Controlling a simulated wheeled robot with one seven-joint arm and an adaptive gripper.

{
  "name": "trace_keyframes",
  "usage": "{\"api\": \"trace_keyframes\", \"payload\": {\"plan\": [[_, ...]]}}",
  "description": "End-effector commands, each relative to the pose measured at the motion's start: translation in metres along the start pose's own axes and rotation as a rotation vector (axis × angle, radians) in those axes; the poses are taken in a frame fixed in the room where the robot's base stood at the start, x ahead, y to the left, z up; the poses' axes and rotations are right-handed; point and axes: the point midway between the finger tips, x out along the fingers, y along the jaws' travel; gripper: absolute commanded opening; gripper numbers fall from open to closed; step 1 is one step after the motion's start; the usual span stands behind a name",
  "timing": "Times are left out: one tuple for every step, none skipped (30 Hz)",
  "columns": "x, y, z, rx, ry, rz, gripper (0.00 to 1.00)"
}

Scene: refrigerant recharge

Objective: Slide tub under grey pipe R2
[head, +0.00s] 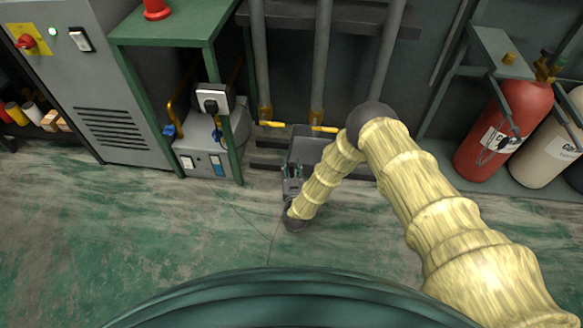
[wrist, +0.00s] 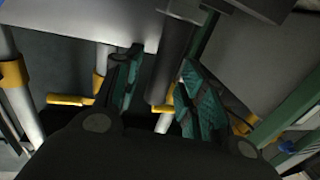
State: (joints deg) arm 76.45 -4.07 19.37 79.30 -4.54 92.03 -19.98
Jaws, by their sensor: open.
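The grey tub (head: 305,148) stands on the floor at the foot of the wall pipes, partly hidden behind my arm. Three grey vertical pipes show in the head view: left (head: 259,50), middle (head: 321,60) and right (head: 387,50). I cannot read an R2 label on any of them. My gripper (head: 292,168) points toward the wall at the tub's near left side, with its teal fingers apart. In the wrist view the open fingers (wrist: 162,62) have a dark grey strip between them. I cannot tell whether they touch the tub.
Yellow valve handles (head: 323,129) sit low on the pipes. A green stand (head: 190,95) with a grey machine (head: 203,150) beneath it is close on the left. A red cylinder (head: 503,130) and a cream one stand on the right. The floor in front is clear.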

Motion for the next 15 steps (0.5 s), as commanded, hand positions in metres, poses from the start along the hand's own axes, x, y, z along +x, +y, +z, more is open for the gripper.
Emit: {"api": "trace_keyframes", "payload": {"plan": [[-0.001, 0.000, 0.000, 0.000, 0.000, 0.000, 0.41], [-0.002, 0.000, 0.000, 0.000, 0.000, 0.000, 0.41], [-0.005, 0.000, 0.000, 0.000, -0.001, 0.000, 0.41], [-0.007, 0.000, 0.000, 0.000, -0.001, -0.001, 0.41], [-0.010, 0.000, 0.001, 0.000, -0.002, -0.001, 0.41], [-0.015, 0.000, 0.001, 0.000, -0.003, -0.001, 0.41], [-0.019, 0.000, 0.001, 0.000, -0.002, -0.001, 0.41], [-0.024, 0.000, 0.001, 0.000, -0.002, -0.001, 0.41], [-0.031, -0.001, 0.001, 0.000, -0.004, -0.002, 0.41], [-0.036, -0.001, 0.001, 0.000, -0.002, -0.002, 0.41], [-0.042, -0.001, 0.001, 0.000, -0.003, -0.002, 0.41], [-0.050, -0.001, 0.001, 0.000, -0.003, -0.002, 0.41], [-0.055, -0.001, 0.001, 0.000, -0.003, -0.002, 0.41], [-0.061, -0.001, 0.001, 0.000, -0.004, -0.003, 0.41], [-0.068, -0.001, 0.001, 0.000, -0.002, -0.002, 0.41]]}}
